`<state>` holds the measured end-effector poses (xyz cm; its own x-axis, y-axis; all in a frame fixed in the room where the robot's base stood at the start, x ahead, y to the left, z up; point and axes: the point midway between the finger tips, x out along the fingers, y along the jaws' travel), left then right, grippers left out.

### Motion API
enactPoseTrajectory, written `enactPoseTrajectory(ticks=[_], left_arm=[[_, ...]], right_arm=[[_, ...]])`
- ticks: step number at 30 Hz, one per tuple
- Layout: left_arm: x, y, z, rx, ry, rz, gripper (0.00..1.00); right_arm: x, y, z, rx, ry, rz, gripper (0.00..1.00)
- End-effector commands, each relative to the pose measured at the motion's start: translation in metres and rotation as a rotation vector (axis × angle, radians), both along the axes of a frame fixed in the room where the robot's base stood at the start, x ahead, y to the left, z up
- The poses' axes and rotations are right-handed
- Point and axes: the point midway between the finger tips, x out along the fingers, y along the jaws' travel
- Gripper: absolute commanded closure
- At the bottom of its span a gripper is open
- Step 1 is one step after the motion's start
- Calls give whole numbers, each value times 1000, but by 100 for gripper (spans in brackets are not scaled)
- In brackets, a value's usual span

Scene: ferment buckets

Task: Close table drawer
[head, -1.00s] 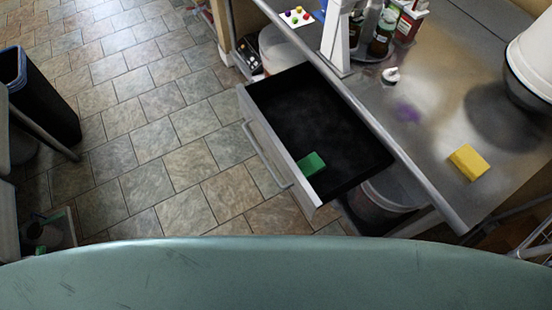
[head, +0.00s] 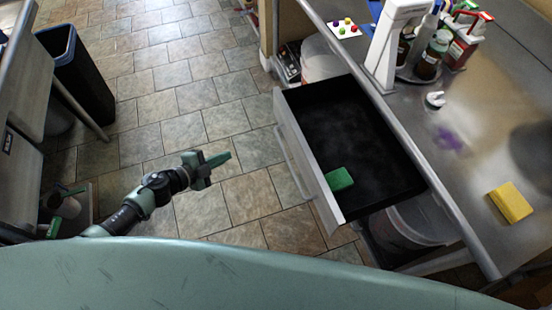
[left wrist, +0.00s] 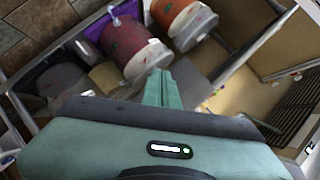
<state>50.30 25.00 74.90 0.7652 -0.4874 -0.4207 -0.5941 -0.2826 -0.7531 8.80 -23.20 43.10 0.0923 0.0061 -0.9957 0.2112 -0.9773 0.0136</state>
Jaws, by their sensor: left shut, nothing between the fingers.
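The table drawer (head: 308,160) is pulled out from under the metal table (head: 470,200) in the head view. Its inside is black, and a green block (head: 338,179) lies in it near the front. A bar handle (head: 291,165) runs along its pale front. My left gripper (head: 222,159) is shut and empty, above the tiled floor to the left of the drawer front, apart from it. In the left wrist view the shut green fingers (left wrist: 162,90) point toward buckets, and the drawer does not clearly show there. My right gripper is not in view.
On the table are a yellow sponge (head: 510,202), bottles (head: 433,56) and a white stand (head: 390,45). A bucket (head: 415,225) stands under the drawer. A black bin (head: 78,80) stands at the left. The wrist view shows a red bucket (left wrist: 128,45). Floor between is clear.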

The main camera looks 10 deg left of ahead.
Motion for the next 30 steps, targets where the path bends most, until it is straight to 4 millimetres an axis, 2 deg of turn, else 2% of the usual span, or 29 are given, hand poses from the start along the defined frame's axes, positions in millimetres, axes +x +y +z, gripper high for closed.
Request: enactPoseTrajectory(ticks=[1, 3, 6, 10, 13, 17, 30], left_arm=[[4, -18, 31, 76, -77, -169, 100], [-4, -40, 63, 181, -142, -369, 100], [-23, -56, 87, 330, -189, -583, 100], [-41, -60, 99, 470, -207, -733, 100], [-46, -61, 102, 517, -211, -775, 100], [-42, -69, 97, 522, -212, -780, 100], [-6, -130, 43, 520, -213, -778, 100]], right_arm=[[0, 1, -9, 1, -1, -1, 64], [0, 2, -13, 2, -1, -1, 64], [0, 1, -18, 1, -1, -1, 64], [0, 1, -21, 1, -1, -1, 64], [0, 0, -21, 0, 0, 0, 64], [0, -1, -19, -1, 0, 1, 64], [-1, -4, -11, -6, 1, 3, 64]])
